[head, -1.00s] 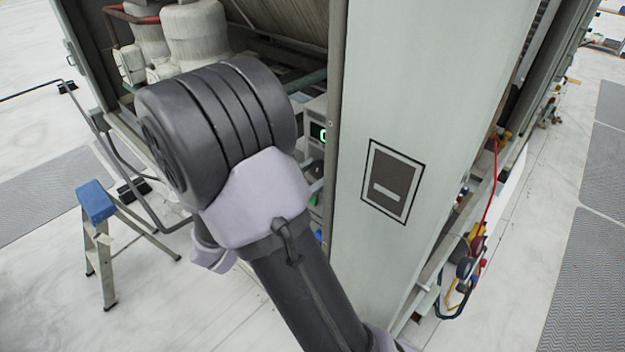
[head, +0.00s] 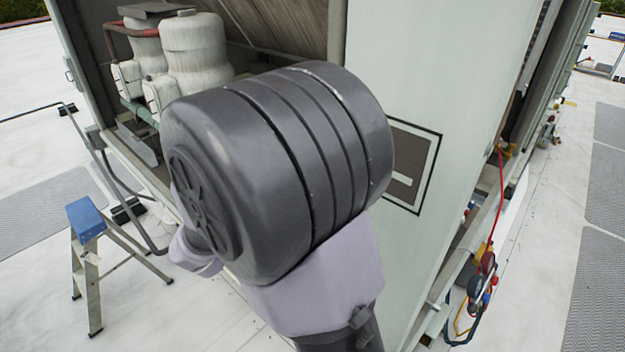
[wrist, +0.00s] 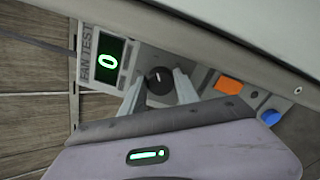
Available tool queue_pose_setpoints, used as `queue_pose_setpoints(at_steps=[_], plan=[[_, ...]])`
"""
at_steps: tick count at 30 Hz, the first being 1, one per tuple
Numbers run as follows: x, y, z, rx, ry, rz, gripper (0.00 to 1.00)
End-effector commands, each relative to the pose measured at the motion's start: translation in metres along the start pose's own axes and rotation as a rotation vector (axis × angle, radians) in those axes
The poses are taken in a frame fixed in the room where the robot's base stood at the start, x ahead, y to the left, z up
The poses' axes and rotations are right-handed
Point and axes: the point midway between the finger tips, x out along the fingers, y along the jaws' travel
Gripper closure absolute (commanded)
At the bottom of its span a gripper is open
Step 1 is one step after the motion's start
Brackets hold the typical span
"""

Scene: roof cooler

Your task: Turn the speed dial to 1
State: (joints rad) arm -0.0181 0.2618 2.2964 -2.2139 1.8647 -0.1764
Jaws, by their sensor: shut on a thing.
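The speed dial (wrist: 158,79) is a round black knob with a white mark, on the grey panel in the wrist view. My gripper (wrist: 160,87) has its two pale fingers on either side of the dial and is shut on it. A display (wrist: 106,60) left of the dial glows green with a 0, beside the label FAN TEST. In the head view my arm's large dark joint covers the dial, the display and the gripper.
An orange part (wrist: 229,85) and a blue knob (wrist: 270,117) sit right of the dial. The cabinet's pale corner panel (head: 430,80) stands close to my arm. A step stool (head: 88,230) with a blue top stands on the left.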

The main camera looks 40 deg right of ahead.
Motion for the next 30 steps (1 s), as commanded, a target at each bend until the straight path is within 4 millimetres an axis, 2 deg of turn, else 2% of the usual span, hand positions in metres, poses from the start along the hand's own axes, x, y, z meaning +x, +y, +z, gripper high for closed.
queue_pose_setpoints(at_steps=[20,21,23,30], plan=[[0.0,-0.0001,0.0001,0.049,0.0,0.0,1.0],[0.0,-0.0001,0.0001,0.049,0.0,0.0,0.55],[0.0,-0.0001,0.0,0.049,0.0,0.0,0.43],[0.0,-0.0001,0.0,0.048,0.0,0.0,0.42]])
